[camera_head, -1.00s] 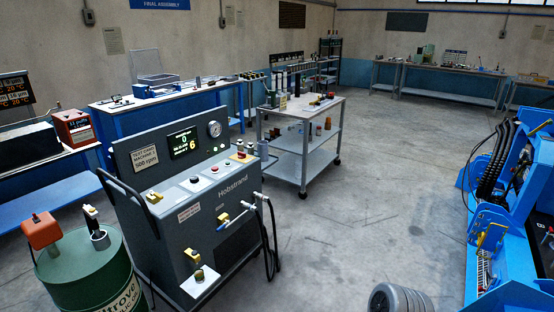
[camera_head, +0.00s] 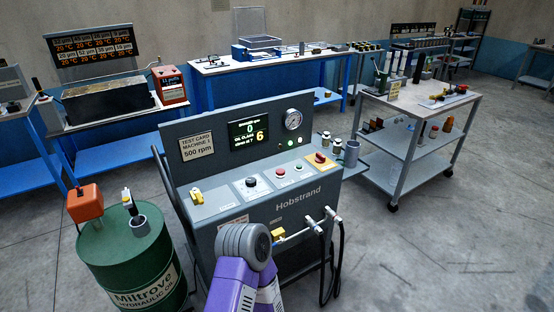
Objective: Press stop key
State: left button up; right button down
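The grey Hobstrand test machine (camera_head: 187,185) stands in the middle of the view. Its sloping panel carries a red round button (camera_head: 281,171), a green button (camera_head: 299,167) beside it, and a dark knob (camera_head: 250,182) on a white plate to the left. A red lever on a yellow base (camera_head: 320,158) sits at the panel's right. I cannot read the labels by the buttons. The display (camera_head: 249,134) shows 0 and 6. A purple and grey link of my arm rises from the bottom edge in front of the machine. Neither gripper's fingers show.
A green oil drum (camera_head: 140,262) stands close at the machine's left. Hoses and handles (camera_head: 322,222) stick out from its front right. A shelved trolley (camera_head: 421,121) stands to the right. Blue benches line the back wall. The floor at the lower right is clear.

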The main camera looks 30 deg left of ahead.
aim_at(279, 171)
jog(key=u, duration=0.85)
jog(key=i, duration=0.9)
jog(key=u, duration=1)
